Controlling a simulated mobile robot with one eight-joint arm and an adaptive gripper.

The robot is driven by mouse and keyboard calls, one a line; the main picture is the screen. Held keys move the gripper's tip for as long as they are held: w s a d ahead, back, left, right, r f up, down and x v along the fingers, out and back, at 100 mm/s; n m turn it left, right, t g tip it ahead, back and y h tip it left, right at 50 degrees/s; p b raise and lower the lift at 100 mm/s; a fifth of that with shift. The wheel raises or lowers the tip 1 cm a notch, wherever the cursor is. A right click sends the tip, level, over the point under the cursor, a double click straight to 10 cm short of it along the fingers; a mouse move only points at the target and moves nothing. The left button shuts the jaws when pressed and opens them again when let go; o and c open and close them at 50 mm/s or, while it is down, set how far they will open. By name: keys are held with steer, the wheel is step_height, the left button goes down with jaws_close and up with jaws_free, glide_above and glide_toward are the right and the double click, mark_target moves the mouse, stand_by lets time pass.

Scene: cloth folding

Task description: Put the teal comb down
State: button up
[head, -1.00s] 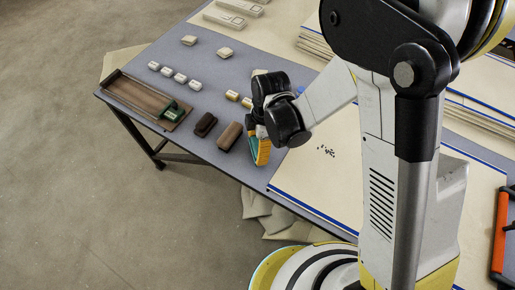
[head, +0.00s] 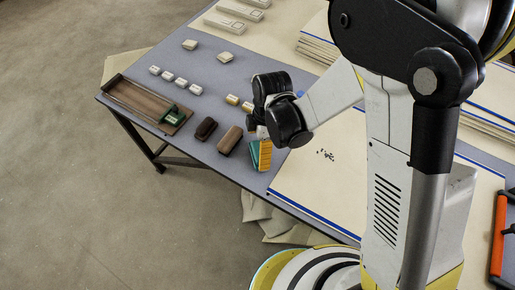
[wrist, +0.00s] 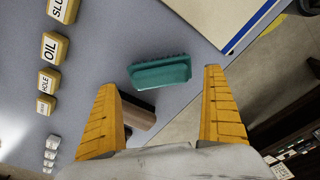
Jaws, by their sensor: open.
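The teal comb (wrist: 160,73) lies on the grey table surface (wrist: 110,45) in the wrist view, beyond and between my spread yellow fingers, with a gap on both sides. My gripper (wrist: 167,95) is open and empty. In the head view, my gripper (head: 262,154) is low over the table near its front edge, just right of the brown block. The teal comb (head: 253,152) shows only in part there, beside the yellow fingers, which hide the rest.
A brown block (head: 231,140) and a darker block (head: 206,129) stand to the left. A wooden tray (head: 135,97) holds a green item. Small labelled blocks (wrist: 54,48) line up behind. Cream boards (head: 300,190) with blue edges lie to the right.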

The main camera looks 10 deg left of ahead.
steer(key=d+r+m+t+p, duration=0.1)
steer(key=d+r+m, duration=0.25)
steer(key=r, duration=0.35)
steer(key=w+d+r+m+t+p, duration=0.1)
steer(key=d+r+m+p, duration=0.2)
steer(key=r, duration=0.4)
steer(key=d+r+m+t, duration=0.1)
steer(key=d+r+m, duration=0.2)
steer(key=d+r, duration=0.35)
steer(key=s+d+r+m+t, duration=0.2)
steer(key=s+d+r+m, duration=0.1)
steer(key=d+m, duration=0.3)
steer(key=s+d+r+m+t+h, duration=0.1)
steer(key=s+d+r+m+t, duration=0.1)
steer(key=d+r+m, duration=0.3)
steer(key=shift+s+d+r+m+t, duration=0.3)
steer(key=shift+s+d+m+t, duration=0.1)
steer(key=shift+s+d+m, duration=0.55)
